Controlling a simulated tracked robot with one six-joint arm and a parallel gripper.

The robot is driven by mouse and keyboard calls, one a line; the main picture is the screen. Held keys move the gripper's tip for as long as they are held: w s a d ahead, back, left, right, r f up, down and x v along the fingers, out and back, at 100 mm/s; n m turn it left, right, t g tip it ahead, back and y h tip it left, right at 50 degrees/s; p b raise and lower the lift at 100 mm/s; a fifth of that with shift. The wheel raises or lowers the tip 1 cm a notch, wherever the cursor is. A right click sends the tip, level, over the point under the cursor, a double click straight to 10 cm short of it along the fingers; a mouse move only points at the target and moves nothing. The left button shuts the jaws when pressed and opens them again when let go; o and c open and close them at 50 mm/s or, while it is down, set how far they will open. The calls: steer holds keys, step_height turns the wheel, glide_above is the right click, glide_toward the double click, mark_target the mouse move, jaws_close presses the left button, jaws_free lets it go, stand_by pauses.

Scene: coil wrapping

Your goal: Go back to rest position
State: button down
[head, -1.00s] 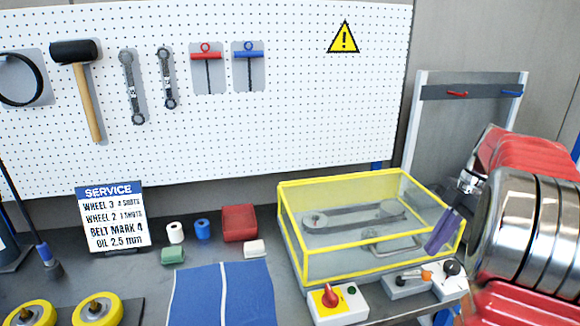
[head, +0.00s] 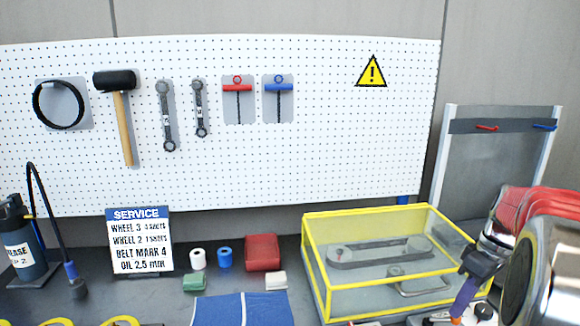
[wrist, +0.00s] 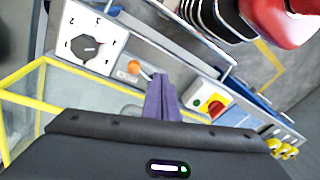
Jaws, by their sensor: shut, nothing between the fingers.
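My gripper (head: 462,305) is low at the right of the head view, in front of the right end of the yellow-framed clear box (head: 318,262). Its purple fingers are together and hold nothing. In the wrist view the shut fingers (wrist: 165,98) point at the bench front, between an orange knob (wrist: 134,67) and a red button on a yellow plate (wrist: 208,103). I cannot tell the exact gap to the bench controls.
A white dial box (wrist: 88,45) lies near the fingers in the wrist view. The box holds a dark belt part (head: 380,253). A service sign (head: 140,240), a red block (head: 262,252) and a blue mat (head: 240,310) are farther left. A pegboard (head: 300,160) stands behind.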

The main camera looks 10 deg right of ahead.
steer(key=s+a+r+m+t, duration=0.1)
steer(key=s+a, duration=0.2)
steer(key=a, duration=0.8)
steer(key=s+a+r+m+t+h, duration=0.1)
steer(key=s+a+t, duration=0.1)
steer(key=a, duration=0.9)
steer(key=s+a+r+m+t+h, duration=0.1)
steer(key=s+a, duration=0.3)
steer(key=a, duration=0.7)
steer(key=shift+r+m+t, duration=0.3)
steer(key=shift+m+t, duration=0.1)
